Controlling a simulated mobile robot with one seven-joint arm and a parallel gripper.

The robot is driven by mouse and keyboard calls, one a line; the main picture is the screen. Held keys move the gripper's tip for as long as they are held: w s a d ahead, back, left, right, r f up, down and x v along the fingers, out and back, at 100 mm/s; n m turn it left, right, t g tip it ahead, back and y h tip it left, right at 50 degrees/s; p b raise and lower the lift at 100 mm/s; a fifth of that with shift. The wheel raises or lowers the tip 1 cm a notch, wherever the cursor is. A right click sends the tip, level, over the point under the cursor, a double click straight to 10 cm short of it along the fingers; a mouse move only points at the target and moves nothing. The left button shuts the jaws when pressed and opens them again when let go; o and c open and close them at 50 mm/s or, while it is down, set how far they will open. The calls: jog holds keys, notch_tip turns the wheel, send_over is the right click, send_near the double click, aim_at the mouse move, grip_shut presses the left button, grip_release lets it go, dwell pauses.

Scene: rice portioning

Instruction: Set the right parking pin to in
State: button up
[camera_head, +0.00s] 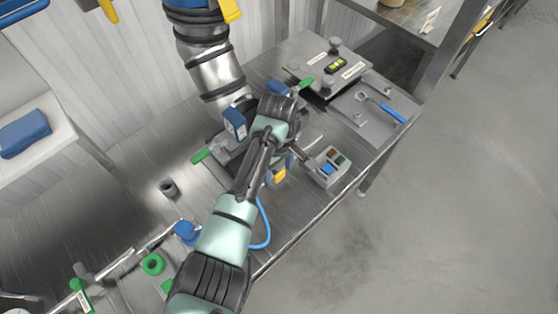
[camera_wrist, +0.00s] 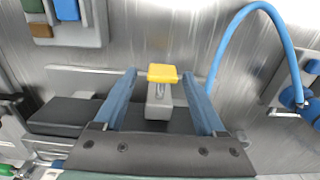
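A yellow-capped pin (camera_wrist: 162,73) on a grey block (camera_wrist: 160,103) shows at the centre of the wrist view; I take it for a parking pin, but which side it belongs to is unclear. Its yellow cap also shows in the head view (camera_head: 279,176), beside the machine under my arm. My gripper (camera_wrist: 159,76) has its two blue fingers spread, one on each side of the cap, with a visible gap on both sides. In the head view my gripper (camera_head: 278,171) is partly hidden by my arm. No second yellow cap is clear.
A control box (camera_head: 328,167) with coloured buttons stands to the right. A blue hose (camera_wrist: 285,45) curves at the right of the wrist view. Green handles (camera_head: 202,156) flank the machine. A steel plate (camera_head: 325,62) with knobs lies at the back of the bench.

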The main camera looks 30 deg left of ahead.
jog(key=shift+s+d, duration=0.1)
jog(key=shift+s, duration=0.05)
notch_tip(320, 180, up, 13)
dwell(0.5)
jog(key=shift+f, duration=0.1)
jog(key=w+d+r+m+t, duration=0.5)
jog(key=w+d+r+t, duration=0.25)
jog(key=w+r, duration=0.45)
jog(key=w+d+r+m+t, duration=0.1)
jog(key=d+r+m+t, duration=0.2)
jog(key=r, duration=0.6)
jog(key=d+r+m+t, duration=0.1)
jog(key=d+r+t, duration=0.3)
jog(key=r, duration=0.5)
jog(key=s+d+r+m+t, duration=0.1)
jog(key=s+r+m+t, duration=0.1)
jog(key=s+r+t, duration=0.4)
jog(key=s+d+r+m+t, duration=0.2)
jog(key=s+r+t, duration=0.5)
jog(key=s+r, duration=0.6)
notch_tip(320, 180, up, 6)
jog(key=shift+s+r+m, duration=0.1)
jog(key=shift+s+m, duration=0.15)
jog(key=shift+m, duration=0.25)
